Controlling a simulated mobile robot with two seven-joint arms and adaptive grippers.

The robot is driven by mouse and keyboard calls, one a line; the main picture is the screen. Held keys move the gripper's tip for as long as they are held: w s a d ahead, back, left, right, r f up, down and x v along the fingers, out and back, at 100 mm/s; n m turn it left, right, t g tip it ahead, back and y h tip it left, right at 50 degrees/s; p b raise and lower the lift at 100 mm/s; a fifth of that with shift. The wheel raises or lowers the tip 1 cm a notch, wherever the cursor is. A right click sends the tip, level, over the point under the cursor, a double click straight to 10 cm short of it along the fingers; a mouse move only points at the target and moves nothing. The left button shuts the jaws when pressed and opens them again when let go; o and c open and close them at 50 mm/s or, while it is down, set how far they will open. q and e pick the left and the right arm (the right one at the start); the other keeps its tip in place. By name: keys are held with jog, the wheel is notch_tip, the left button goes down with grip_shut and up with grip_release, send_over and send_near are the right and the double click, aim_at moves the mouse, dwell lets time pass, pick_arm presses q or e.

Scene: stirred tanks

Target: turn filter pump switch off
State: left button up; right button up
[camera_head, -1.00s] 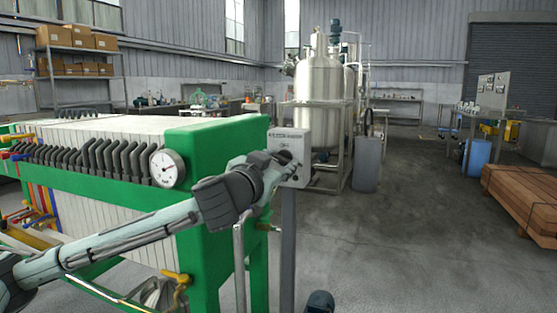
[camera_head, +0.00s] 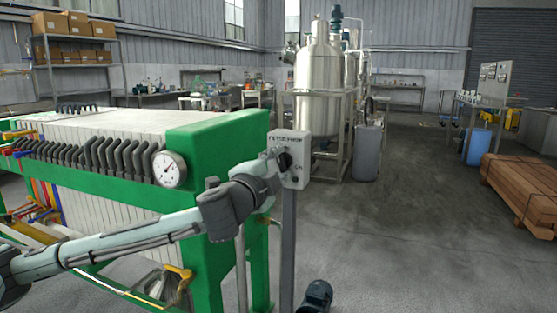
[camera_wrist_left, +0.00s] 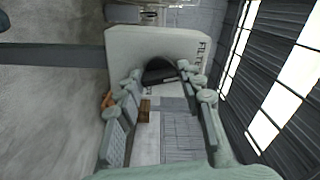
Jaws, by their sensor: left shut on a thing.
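The grey filter pump switch box (camera_head: 301,140) stands on a post in front of the green filter press, with lettering at its top. My left gripper (camera_head: 284,160) is at the front of the box, shut on its dark switch knob. In the left wrist view the box (camera_wrist_left: 125,45) lies on its side, and the black knob (camera_wrist_left: 160,68) sits between the fingertips of my left gripper (camera_wrist_left: 160,78). The knob's pointer and any position marks are too small or covered to read. My right gripper is not in view.
The green filter press (camera_head: 212,136) with a pressure gauge (camera_head: 169,169) stands left of the box, close under my left arm. A dark motor (camera_head: 315,297) is on the floor near the post. A steel tank (camera_head: 318,85) stands behind.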

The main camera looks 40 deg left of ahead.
pick_arm(q)
jog(key=shift+m, duration=0.8)
jog(key=shift+m+p, duration=0.3)
jog(key=shift+m, duration=0.6)
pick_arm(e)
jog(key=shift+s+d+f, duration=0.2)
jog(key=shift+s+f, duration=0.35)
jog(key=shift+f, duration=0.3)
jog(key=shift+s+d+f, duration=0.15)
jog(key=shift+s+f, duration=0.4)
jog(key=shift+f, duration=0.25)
pick_arm(q)
jog(key=o, duration=1.2)
jog(key=shift+c, duration=0.2)
